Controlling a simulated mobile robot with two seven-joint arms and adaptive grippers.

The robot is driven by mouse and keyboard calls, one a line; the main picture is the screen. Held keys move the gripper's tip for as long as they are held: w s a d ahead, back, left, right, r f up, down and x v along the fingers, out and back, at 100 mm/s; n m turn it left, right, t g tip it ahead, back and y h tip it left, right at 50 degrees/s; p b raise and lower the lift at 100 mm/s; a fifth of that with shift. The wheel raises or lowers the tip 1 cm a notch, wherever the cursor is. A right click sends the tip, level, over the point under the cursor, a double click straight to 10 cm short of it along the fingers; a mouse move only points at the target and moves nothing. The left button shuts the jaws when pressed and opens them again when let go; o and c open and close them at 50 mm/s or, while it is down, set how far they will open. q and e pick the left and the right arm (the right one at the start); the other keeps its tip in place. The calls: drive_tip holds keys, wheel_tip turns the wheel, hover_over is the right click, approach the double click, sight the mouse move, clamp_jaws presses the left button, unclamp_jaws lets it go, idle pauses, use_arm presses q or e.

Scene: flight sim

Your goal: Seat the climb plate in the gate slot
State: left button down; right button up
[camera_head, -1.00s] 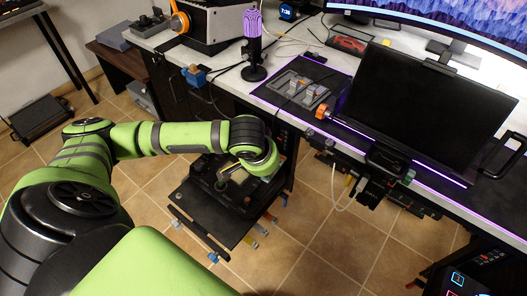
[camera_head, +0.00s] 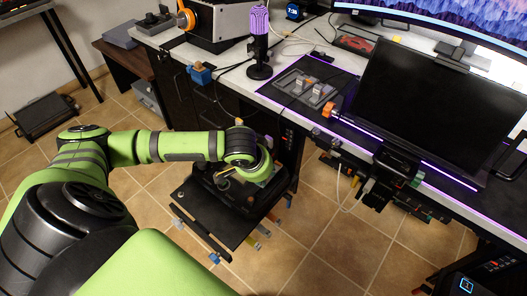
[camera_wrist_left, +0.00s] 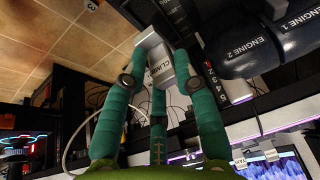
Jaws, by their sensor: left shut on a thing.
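My left gripper (camera_wrist_left: 158,80) has teal fingers closed around a pale grey plate (camera_wrist_left: 153,52), whose lettering looks like "CLIMB". The plate sits between the fingertips and sticks out beyond them. In the head view my left gripper (camera_head: 226,182) is mostly hidden by its own wrist, low over a black lever unit (camera_head: 208,190) beside the desk. A black panel with a row of numbers (camera_wrist_left: 213,85) is just right of the fingers in the wrist view. I cannot make out the gate slot for certain. My right gripper is not in view.
The desk (camera_head: 228,84) with a microphone (camera_head: 259,60) and a dark monitor (camera_head: 425,110) stands beyond and right of the arm. Cables hang under the desk edge.

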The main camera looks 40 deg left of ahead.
use_arm(q)
drive_tip(key=shift+p, duration=0.3)
drive_tip(key=shift+f, duration=0.5)
drive_tip(key=shift+f+b, duration=0.2)
drive_tip(key=shift+b, duration=0.1)
drive_tip(key=shift+f, duration=0.45)
drive_tip(key=shift+f+b, duration=0.4)
drive_tip(key=shift+f, duration=1.3)
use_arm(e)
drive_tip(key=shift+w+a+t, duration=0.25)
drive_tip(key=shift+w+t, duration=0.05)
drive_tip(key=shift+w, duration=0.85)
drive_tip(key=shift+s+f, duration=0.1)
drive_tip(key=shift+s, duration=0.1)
